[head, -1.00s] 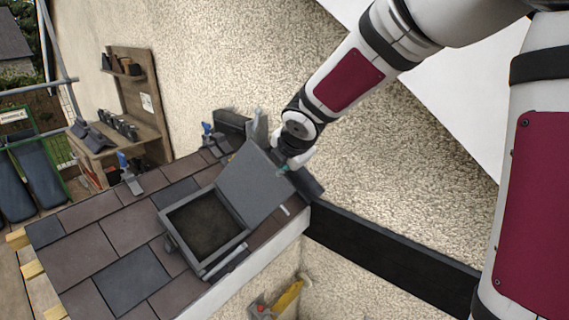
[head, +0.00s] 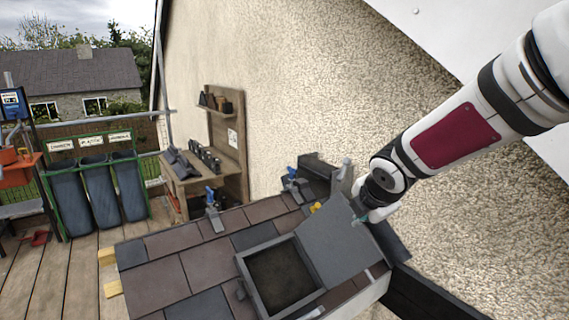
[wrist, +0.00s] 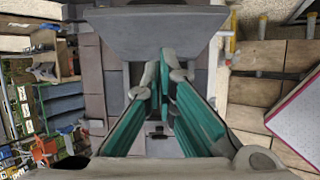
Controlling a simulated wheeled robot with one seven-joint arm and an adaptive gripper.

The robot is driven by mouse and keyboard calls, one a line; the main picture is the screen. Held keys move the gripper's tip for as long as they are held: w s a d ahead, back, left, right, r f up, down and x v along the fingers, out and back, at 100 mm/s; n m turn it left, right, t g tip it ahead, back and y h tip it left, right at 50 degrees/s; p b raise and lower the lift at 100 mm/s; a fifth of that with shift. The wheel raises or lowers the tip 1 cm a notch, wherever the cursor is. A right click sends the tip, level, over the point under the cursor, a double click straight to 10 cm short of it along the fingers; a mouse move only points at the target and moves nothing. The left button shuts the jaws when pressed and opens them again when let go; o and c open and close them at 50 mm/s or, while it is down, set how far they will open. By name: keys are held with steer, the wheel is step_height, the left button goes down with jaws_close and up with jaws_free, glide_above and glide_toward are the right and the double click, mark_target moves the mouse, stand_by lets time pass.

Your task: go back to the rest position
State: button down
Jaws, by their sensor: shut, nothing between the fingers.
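My gripper (head: 364,216) is at the upper right edge of the open grey lid (head: 340,240) of the roof hatch, partly hidden behind it in the head view. I cannot tell whether they touch. In the wrist view, the teal fingers of my gripper (wrist: 164,78) are together with nothing between them. A grey panel, likely the lid, spans the top of the wrist view (wrist: 155,32). The hatch frame (head: 250,290) is set in the tiled roof, with a dark opening beside the raised lid.
Brown and grey tiles (head: 160,275) cover the small roof. Blue-handled clamps (head: 213,205) stand along its far edge. A pebbled wall (head: 310,100) rises close behind my arm. A wooden shelf bench (head: 225,150) and several bins (head: 100,190) stand at the left, beyond open deck boards.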

steer(key=s+d+r+m+g+h, duration=0.15)
steer(key=s+r+m, duration=0.25)
steer(key=s+m, duration=0.45)
steer(key=s+d+r+m+h, duration=0.1)
steer(key=s+d+r+m, duration=0.15)
steer(key=s+m, duration=0.6)
steer(key=s+a+m+y, duration=0.2)
steer(key=s+m, duration=0.4)
steer(key=s, duration=0.8)
steer(key=shift+s+a+r+g+y, duration=0.25)
steer(key=shift+a+r+g+y, duration=0.1)
